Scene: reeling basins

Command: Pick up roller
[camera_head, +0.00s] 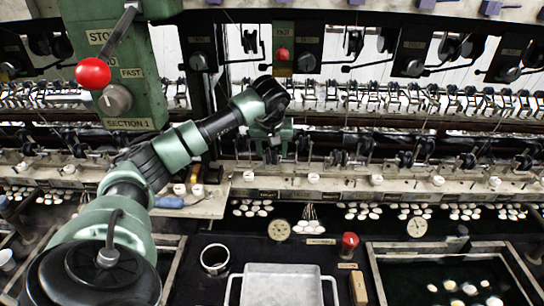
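My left arm comes in from the left and bends down at the machine. Its gripper (272,155) is over the row of dark fittings along the reeling machine (390,185). The fingers are small and dark against the machine, so I cannot tell whether they are open or shut, or whether they hold anything. No part is clearly recognisable as the roller. Small rounded pieces (197,190) and a blue-handled tool (170,202) lie on a pale wooden shelf (213,206), left of the gripper. My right gripper is not in view.
A green control box (135,70) with a red-knobbed lever (93,73) stands at upper left. In front are a metal cup (215,259), a grey tray (281,285), a red knob (350,240) and a basin (375,262) with white cocoons. Cocoons also lie below the machine's ledge.

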